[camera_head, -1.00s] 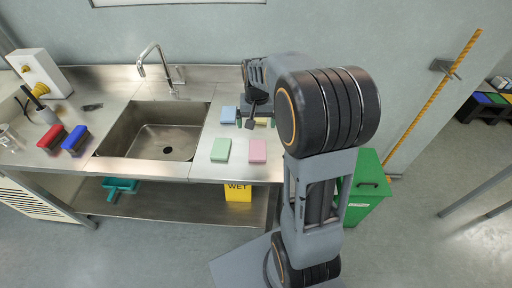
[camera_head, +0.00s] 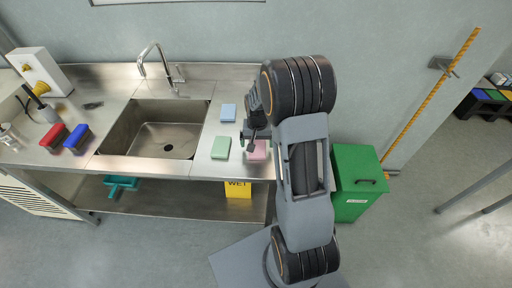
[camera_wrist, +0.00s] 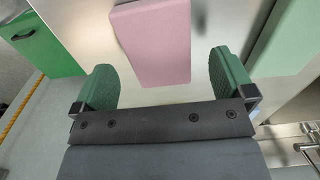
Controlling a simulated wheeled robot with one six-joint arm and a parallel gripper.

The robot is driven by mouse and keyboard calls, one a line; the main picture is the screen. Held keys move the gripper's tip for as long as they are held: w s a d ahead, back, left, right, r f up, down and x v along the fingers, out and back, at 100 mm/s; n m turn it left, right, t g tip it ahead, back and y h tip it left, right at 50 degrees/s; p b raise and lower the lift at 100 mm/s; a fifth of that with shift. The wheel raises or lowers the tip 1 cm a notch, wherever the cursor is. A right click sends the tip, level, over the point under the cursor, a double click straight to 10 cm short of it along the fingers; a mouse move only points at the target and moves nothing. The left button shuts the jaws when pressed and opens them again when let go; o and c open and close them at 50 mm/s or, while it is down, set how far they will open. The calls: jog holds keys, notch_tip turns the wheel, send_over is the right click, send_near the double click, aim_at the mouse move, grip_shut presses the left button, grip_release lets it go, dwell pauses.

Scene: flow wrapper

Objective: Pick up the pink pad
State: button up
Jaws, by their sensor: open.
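The pink pad (camera_head: 257,150) lies on the steel counter, right of the green pad (camera_head: 221,147). My gripper (camera_head: 256,137) is just above the pink pad and hides part of it. In the wrist view the pink pad (camera_wrist: 153,42) lies ahead of and between the spread green fingertips of my gripper (camera_wrist: 165,80). The gripper is open and holds nothing. The edge of the green pad (camera_wrist: 290,40) shows at the right of the wrist view.
A blue pad (camera_head: 228,112) lies behind the green pad. The sink (camera_head: 157,130) is to the left, with a tap (camera_head: 158,62) behind it. A green bin (camera_head: 357,182) stands right of the counter.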

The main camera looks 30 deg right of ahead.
jog(key=shift+f, duration=1.15)
jog(key=shift+c, duration=0.2)
jog(key=c, duration=1)
jog(key=shift+o, duration=0.2)
jog(key=shift+r, duration=0.15)
jog(key=shift+r, duration=0.2)
jog(key=r, duration=0.3)
jog(key=shift+s+a+r+b, duration=0.15)
jog(key=shift+a+r+b, duration=0.05)
jog(key=shift+a+b, duration=0.15)
jog(key=a+r, duration=0.1)
jog(key=s+a+r, duration=0.1)
jog(key=r, duration=0.1)
jog(key=s+a+r, duration=0.1)
jog(key=a+r, duration=0.1)
jog(key=shift+s+r+b, duration=0.15)
jog(key=shift+s+b, duration=0.05)
jog(key=shift+b, duration=0.2)
jog(key=s+a+r+b, duration=0.1)
jog(key=s+a+r, duration=0.2)
jog(key=a, duration=0.4)
jog(key=shift+s+a+r, duration=0.2)
jog(key=shift+s+r, duration=0.15)
jog(key=shift+s, duration=0.35)
